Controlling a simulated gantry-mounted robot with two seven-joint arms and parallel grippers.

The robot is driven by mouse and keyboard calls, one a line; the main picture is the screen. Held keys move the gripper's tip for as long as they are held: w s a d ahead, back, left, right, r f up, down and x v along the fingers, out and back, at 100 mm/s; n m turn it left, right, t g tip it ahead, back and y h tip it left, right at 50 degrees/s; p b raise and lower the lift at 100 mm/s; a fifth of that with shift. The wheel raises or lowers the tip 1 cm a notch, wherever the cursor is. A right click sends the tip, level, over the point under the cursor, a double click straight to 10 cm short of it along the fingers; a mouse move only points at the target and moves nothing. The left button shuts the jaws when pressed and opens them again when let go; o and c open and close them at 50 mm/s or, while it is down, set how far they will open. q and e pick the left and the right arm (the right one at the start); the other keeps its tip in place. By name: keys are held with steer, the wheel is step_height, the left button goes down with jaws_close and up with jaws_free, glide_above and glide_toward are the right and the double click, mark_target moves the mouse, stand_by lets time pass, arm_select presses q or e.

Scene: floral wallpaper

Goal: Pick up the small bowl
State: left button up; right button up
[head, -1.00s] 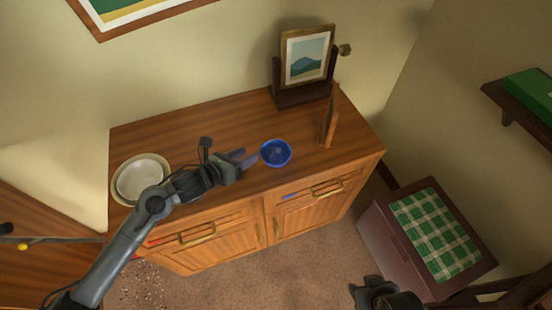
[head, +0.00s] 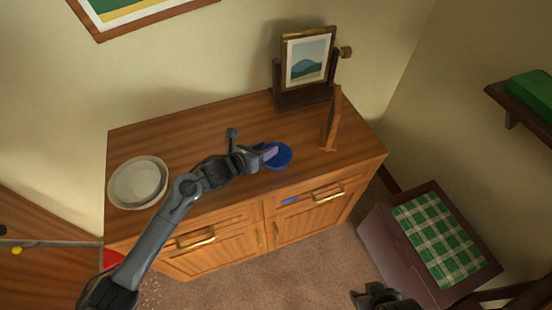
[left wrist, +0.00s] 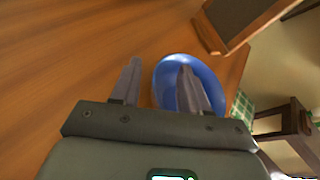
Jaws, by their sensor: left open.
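The small blue bowl (head: 284,158) stands upright on the wooden cabinet top, right of its middle. My left gripper (head: 268,152) is at the bowl's left side, with its fingertips over the near-left rim. In the left wrist view, the fingers (left wrist: 159,66) are spread apart and hold nothing. One finger is to the left of the blue bowl (left wrist: 208,78) and the other overlaps its inside, so the left rim lies between them. Whether a finger touches the bowl is unclear. My right gripper (head: 378,297) is at the bottom edge, away from the cabinet; its jaws are not clear.
A larger off-white bowl (head: 137,184) sits at the cabinet's left end. A framed picture on a stand (head: 307,62) and an upright wooden frame (head: 332,122) stand behind and right of the blue bowl. The cabinet top (head: 190,135) behind my left arm is clear.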

arm_select(q)
steer(key=shift+c, duration=0.3)
jaws_close()
steer(key=shift+r, duration=0.1)
